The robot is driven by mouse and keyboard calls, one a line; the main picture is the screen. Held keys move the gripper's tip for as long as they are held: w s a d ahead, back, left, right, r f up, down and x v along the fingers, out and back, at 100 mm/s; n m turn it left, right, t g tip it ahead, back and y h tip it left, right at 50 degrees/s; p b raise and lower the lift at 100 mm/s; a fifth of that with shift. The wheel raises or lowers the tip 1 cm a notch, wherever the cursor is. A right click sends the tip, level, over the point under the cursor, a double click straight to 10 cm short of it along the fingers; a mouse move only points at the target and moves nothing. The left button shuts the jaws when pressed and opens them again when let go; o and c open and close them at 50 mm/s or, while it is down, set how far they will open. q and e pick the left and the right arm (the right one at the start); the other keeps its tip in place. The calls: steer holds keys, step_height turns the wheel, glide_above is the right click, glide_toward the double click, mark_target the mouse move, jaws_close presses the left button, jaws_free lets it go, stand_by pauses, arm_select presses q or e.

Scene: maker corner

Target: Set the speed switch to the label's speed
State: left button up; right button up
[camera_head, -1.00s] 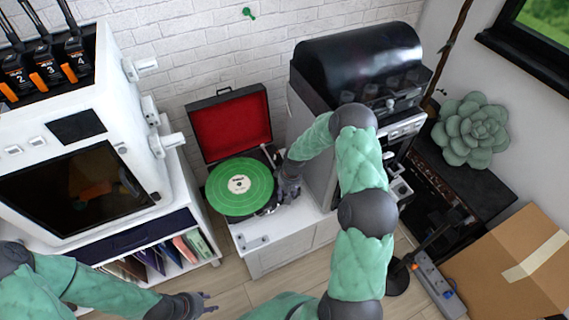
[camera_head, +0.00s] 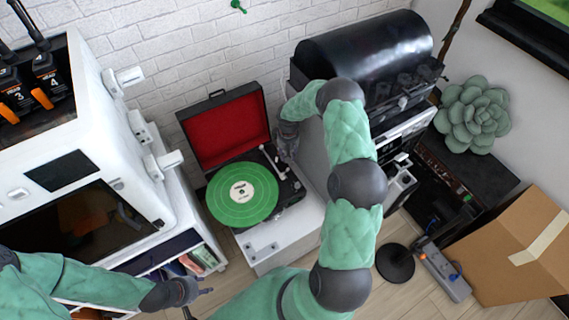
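A portable record player (camera_head: 291,187) with an open lid lined in red (camera_head: 226,131) stands on a white cabinet. A green record (camera_head: 242,193) with a pale label lies on its platter. The tonearm lies along the right side of the deck. The speed switch is too small to make out. My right gripper (camera_head: 288,140) is behind the deck's right rear corner, beside the lid's right edge; its fingers are too small and dark to read. My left gripper (camera_head: 192,297) is low in the picture, in front of the cabinet, with spread fingers and nothing in it.
A white machine (camera_head: 125,170) with a dark window stands at left. A black domed appliance (camera_head: 362,58) stands right of the player, close to my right arm. A cardboard box (camera_head: 510,250), a power strip (camera_head: 445,272) and a succulent (camera_head: 473,115) are at right. The cabinet's front top (camera_head: 283,235) is mostly clear.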

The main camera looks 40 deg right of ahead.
mark_target(288, 169)
step_height(288, 169, down, 10)
steer(key=shift+r+b, duration=0.15)
steer(key=shift+b, duration=1.1)
steer(key=shift+s, duration=0.1)
jaws_close()
